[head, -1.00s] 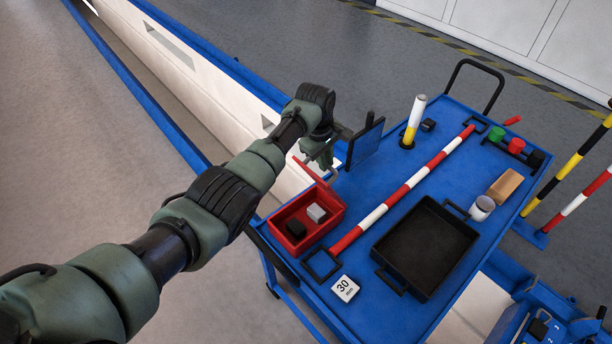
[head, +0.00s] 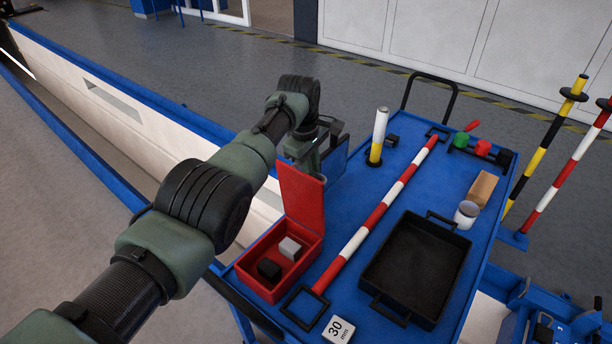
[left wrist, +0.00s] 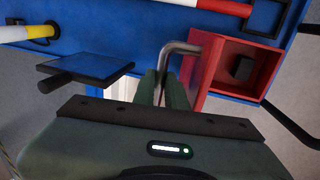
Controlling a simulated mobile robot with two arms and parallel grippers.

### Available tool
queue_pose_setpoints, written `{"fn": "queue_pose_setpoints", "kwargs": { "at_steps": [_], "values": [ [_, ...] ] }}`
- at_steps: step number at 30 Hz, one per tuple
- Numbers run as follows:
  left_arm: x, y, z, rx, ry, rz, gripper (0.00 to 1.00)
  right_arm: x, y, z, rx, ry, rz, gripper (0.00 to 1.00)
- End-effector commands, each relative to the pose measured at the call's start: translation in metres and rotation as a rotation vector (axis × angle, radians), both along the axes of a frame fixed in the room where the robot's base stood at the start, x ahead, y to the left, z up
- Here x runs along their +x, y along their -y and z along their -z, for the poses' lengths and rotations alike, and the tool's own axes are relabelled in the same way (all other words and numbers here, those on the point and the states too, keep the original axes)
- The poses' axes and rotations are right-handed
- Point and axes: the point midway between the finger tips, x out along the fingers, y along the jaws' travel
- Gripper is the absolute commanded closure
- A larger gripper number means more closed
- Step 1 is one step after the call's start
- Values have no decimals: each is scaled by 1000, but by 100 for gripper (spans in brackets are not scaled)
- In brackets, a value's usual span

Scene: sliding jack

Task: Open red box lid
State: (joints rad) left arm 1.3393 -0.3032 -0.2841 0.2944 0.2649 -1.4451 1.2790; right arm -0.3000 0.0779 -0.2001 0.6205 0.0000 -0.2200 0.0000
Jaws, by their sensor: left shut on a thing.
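The red box (head: 262,286) stands at the near left edge of the blue trolley. Its red lid (head: 301,200) is raised and stands about upright at the box's far side. Inside are a black block (head: 268,269) and a light grey block (head: 290,249). My left gripper (left wrist: 163,92) is shut on the grey bent handle (left wrist: 181,47) beside the lid. In the head view the gripper is behind the lid and its fingertips are mostly hidden. The open box (left wrist: 268,53) also shows in the left wrist view. My right gripper is not in view.
A red-and-white bar (head: 378,212) crosses the trolley top right of the box. A black tray (head: 420,268) lies beyond it. A blue panel (left wrist: 85,68) is close to my left gripper. A yellow-and-white post (head: 378,138) stands farther back.

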Motion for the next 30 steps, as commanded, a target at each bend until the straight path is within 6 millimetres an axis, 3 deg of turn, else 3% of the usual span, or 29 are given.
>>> {"fn": "queue_pose_setpoints", "kwargs": {
  "at_steps": [1, 18, 19, 21, 30],
  "values": [
    [-4, 1, 10, 2, -19, 2, 100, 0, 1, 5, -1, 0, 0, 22],
    [-4, 2, 8, 4, -18, 0, 100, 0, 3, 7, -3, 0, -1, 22],
    [-3, 2, 8, 4, -18, 0, 82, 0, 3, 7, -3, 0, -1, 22],
    [-3, 2, 8, 3, -18, 0, 66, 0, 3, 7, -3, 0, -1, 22],
    [-1, 2, 3, 2, -8, -1, 66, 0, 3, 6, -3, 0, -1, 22]
  ]
}}
